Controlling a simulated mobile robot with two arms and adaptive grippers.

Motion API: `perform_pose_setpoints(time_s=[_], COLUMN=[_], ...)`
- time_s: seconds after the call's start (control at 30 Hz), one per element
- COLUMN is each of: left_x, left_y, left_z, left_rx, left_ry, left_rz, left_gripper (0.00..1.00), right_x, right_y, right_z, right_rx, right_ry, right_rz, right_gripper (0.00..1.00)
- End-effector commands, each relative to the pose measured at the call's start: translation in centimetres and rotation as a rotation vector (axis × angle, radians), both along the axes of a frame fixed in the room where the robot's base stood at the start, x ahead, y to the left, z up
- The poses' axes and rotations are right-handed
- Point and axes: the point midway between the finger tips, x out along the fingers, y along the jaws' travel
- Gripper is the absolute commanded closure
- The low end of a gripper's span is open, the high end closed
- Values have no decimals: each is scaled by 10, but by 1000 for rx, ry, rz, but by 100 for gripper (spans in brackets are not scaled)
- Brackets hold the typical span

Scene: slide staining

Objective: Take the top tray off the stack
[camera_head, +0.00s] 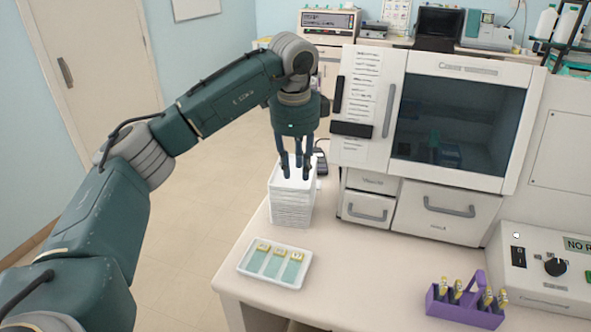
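A stack of white trays (291,211) stands at the back left of the bench, beside the cabinet. The top tray (276,186) is level on the stack. My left gripper (297,177) points straight down over it, with its dark fingers spread apart and the tips at or just inside the top tray. I cannot tell whether the tips touch it, and I see nothing held between them. My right gripper is not in view.
A separate white tray (246,268) with several yellow-ended slides lies in front of the stack. A purple carrier (464,311) with several yellow-topped items stands at the front right. A large white cabinet (450,68) stands behind. The bench (370,280) between them is clear.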

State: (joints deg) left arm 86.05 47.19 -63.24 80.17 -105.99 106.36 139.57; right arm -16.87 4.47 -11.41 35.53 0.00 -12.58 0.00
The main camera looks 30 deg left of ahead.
Motion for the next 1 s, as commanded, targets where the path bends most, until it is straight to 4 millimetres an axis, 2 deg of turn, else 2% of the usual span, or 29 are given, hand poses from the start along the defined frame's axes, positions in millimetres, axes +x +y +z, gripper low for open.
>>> perform_pose_setpoints(time_s=[0.03,0.1,0.2,0.27,0.43,0.53,0.67,0.83,0.87,1.0], left_x=[1,2,3,5,11,13,15,15,15,15], left_y=[0,0,1,2,10,10,10,10,10,10], left_z=[-6,-12,-18,-22,-44,-59,-67,-68,-68,-68], left_rx=[0,0,0,-1,0,-1,-1,-1,-1,-1], left_ry=[2,1,2,2,3,3,-1,-1,-1,-1], left_rz=[-1,-2,-3,-2,-1,-3,-3,-3,-3,-3], left_gripper=[73,73,73,73,73,73,73,73,75,100], right_x=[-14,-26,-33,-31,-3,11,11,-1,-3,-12], right_y=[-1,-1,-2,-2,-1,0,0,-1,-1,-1], right_z=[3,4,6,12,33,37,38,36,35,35], right_rx=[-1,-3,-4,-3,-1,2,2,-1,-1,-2], right_ry=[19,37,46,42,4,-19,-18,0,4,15], right_rz=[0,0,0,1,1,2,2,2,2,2], right_gripper=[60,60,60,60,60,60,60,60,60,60])
